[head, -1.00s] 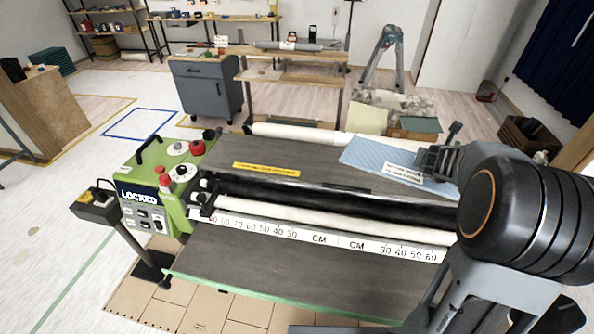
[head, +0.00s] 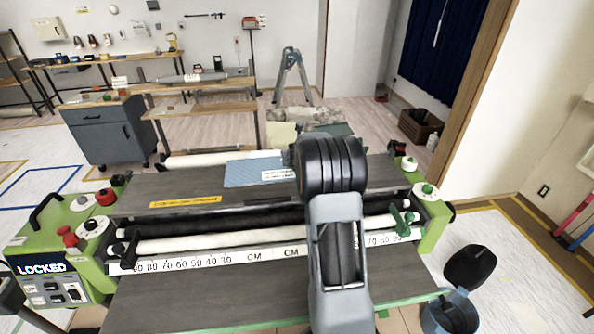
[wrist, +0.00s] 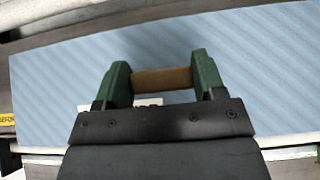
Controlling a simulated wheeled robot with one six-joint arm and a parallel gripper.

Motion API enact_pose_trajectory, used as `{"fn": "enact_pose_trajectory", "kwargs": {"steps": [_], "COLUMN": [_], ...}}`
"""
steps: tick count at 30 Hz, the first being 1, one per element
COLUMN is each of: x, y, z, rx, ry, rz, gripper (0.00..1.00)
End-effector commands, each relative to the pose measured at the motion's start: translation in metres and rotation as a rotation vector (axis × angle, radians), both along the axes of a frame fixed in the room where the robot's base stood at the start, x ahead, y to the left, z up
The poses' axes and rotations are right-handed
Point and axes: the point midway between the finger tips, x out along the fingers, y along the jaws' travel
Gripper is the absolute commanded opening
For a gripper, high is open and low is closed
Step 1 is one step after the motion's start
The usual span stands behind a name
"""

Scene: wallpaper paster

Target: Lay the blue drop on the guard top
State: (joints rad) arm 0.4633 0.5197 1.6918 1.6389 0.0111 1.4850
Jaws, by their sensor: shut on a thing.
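The blue drop (head: 250,172) is a flat, pale blue striped sheet with a white label. It shows over the back of the grey guard top (head: 262,195), with its right part hidden behind my arm. I cannot tell whether the sheet touches the guard top or hangs just above it. In the wrist view the drop (wrist: 55,85) spreads under and around my gripper (wrist: 162,76). Its green fingers are shut on a tan bar (wrist: 150,80), which appears to belong to the drop. My fingers are hidden in the head view.
The green machine end with a "LOCKED" panel (head: 45,270) stands at left, another green end (head: 432,215) at right. A white roller (head: 200,238) and centimetre scale (head: 210,260) run in front of the guard top. A yellow label (head: 185,201) lies on its left part.

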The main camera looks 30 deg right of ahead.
Motion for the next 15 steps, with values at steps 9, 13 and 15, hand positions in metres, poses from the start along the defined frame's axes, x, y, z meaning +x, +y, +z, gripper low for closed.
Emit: {"fn": "enact_pose_trajectory", "kwargs": {"steps": [9,13,15], "x": [0.017,0.018,0.020], "y": [-0.021,-0.023,-0.025], "z": [-0.035,-0.038,-0.041], "rx": [0.006,0.006,0.006], "ry": [-0.003,-0.003,-0.004], "rz": [-0.008,-0.008,-0.008], "gripper": [0.36,0.36,0.36]}}
